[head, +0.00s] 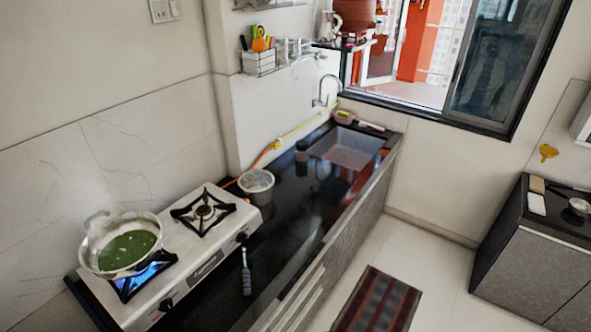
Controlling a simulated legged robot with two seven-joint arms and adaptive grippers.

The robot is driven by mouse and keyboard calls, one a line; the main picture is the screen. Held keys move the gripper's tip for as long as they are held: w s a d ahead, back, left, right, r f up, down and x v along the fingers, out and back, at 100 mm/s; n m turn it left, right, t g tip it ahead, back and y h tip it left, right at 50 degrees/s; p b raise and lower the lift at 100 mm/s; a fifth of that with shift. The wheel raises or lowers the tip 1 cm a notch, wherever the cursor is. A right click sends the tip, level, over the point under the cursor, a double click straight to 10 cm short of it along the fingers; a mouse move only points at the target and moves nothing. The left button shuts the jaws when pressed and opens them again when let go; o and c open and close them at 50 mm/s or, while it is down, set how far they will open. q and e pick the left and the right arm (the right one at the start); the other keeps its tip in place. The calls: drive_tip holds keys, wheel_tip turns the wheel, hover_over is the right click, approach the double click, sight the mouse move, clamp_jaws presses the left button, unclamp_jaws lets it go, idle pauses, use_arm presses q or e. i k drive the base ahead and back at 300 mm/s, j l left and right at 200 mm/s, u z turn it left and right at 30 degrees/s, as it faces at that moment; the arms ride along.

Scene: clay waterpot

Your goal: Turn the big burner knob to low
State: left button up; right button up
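A white two-burner gas stove (210,262) stands on the black counter at the lower left. Two dark knobs are on its front: one (167,305) on the side of the left burner, the other (241,237) on the side of the right burner. Their exact angles are too small to tell. A metal pan (88,250) with green food sits on the left burner, and a blue flame (150,272) shows beneath it. The right burner (204,212) is bare, with no flame visible. Neither of my grippers is in view.
A utensil with a grey-blue handle (246,278) lies on the counter before the stove. A metal pot (256,182) stands right of the stove. The sink (350,147) is farther back. A striped mat (378,302) lies on the floor, otherwise clear between the counters.

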sight(166, 305)
drive_tip(key=u, duration=1.05)
